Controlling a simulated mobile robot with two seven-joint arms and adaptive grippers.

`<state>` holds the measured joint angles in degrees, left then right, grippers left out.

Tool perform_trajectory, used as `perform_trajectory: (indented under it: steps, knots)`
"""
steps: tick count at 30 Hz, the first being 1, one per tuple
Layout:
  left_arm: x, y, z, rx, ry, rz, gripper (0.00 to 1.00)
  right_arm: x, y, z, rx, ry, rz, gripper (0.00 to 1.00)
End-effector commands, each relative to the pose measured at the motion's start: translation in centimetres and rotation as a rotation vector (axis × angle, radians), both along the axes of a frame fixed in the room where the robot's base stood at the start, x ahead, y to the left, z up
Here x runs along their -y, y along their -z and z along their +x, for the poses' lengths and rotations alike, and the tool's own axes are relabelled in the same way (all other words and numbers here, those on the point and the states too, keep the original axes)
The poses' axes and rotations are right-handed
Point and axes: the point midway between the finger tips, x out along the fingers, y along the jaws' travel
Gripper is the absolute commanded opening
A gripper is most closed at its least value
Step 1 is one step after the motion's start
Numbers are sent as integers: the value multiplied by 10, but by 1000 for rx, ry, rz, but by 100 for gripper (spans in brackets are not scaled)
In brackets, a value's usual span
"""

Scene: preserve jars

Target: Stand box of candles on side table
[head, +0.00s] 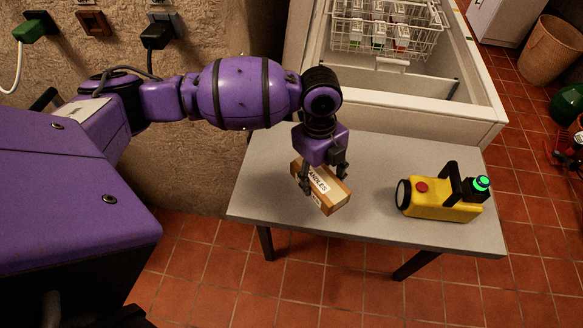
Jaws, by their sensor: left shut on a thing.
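The box of candles (328,197) is a small brown box with a white label reading "CANDLES", seen in the head view. My left gripper (322,177) points down and is shut on it, with the fingers on either side of the box. The box is over the left-middle part of the grey side table (262,190). I cannot tell whether its underside touches the tabletop. My right gripper is not in view.
A yellow lamp (437,199) with a black handle and green light stands on the table's right side. An open white chest (400,108) with a wire basket (388,28) adjoins the table's back edge. The tabletop between box and lamp is clear.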

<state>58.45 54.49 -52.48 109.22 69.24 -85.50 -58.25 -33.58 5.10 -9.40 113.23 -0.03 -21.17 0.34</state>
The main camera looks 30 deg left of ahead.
Motion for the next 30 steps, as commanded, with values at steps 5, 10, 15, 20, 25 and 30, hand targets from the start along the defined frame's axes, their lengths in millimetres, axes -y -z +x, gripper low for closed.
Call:
perform_trajectory:
  steps: [5, 10, 15, 20, 25, 30]
  knots:
    - [-11, 25, 18, 1, 0, 0, 16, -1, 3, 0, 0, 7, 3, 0]
    - [-14, 32, 24, 2, 1, 0, 16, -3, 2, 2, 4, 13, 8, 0]
    - [-17, 51, 28, 0, 1, -1, 16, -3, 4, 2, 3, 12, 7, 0]
    - [-18, 70, 29, 2, 1, 0, 16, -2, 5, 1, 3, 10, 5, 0]
    - [-18, 69, 29, 5, 2, 0, 16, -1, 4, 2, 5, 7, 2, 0]
    - [-17, 72, 29, 3, 1, -1, 16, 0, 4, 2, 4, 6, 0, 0]
